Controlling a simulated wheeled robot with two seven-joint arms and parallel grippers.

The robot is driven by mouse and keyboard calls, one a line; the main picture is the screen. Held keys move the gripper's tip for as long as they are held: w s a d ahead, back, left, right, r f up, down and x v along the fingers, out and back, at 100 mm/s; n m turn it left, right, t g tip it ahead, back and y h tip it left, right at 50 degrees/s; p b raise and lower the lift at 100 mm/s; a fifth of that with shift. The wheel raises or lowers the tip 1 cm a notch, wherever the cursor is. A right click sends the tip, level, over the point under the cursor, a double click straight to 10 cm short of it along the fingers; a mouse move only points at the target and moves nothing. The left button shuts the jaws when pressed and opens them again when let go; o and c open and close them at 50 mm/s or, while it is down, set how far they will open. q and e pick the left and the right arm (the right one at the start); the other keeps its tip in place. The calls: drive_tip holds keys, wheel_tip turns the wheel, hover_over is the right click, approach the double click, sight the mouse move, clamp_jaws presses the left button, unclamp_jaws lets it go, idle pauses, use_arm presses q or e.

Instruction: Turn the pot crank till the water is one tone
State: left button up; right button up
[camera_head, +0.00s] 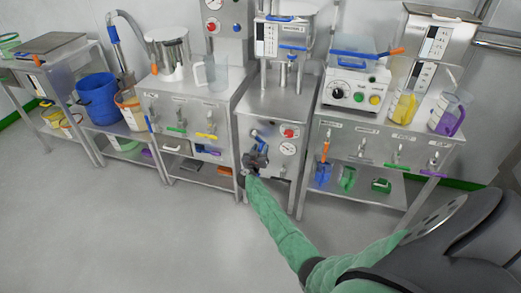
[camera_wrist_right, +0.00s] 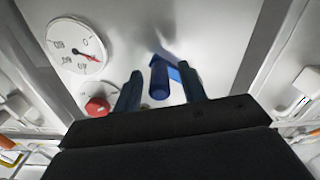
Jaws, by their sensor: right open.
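The crank shows as a blue handle (camera_head: 262,139) on the front of the middle steel cabinet (camera_head: 275,105). In the right wrist view its blue grip (camera_wrist_right: 159,82) stands between my fingers, with a gap visible on each side. My right gripper (camera_head: 257,153) is open in front of the cabinet, and its two dark blue fingers (camera_wrist_right: 160,90) straddle the grip. How deep the grip sits between them is hard to tell. No water can be made out inside this cabinet. My left gripper is out of view.
A red knob (camera_head: 290,131) and a dial gauge (camera_head: 288,149) sit right of the crank; the gauge (camera_wrist_right: 75,45) also shows in the wrist view. Benches with colored valve handles flank the cabinet. A blue bucket (camera_head: 98,98) stands at left. The grey floor (camera_head: 150,230) in front is clear.

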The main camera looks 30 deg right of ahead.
drive_tip(key=shift+w+d, duration=0.15)
drive_tip(key=shift+d, duration=0.05)
clamp_jaws()
idle(0.3)
